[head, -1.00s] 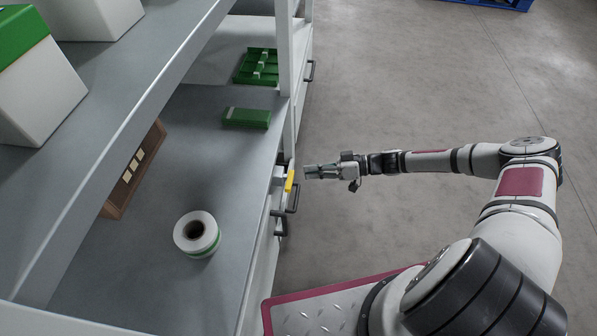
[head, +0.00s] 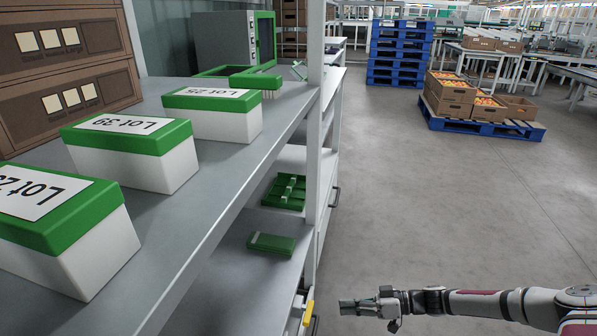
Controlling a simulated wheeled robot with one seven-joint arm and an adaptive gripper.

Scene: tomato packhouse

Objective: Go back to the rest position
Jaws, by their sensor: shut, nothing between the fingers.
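My gripper (head: 359,307) is at the bottom of the head view, at the end of my arm, which reaches in from the right. Its fingers are shut and hold nothing. It points left toward the shelf unit and is over the floor, apart from a yellow item (head: 308,312) at the unit's front edge. The lower part of my arm is out of the frame.
Boxes with green lids (head: 213,104) and lot labels stand on the upper shelf (head: 215,205). Green trays (head: 284,192) lie on the lower shelf. Drawer handles (head: 335,197) stick out. Pallets (head: 398,52) stand at the back. The floor (head: 420,200) between is clear.

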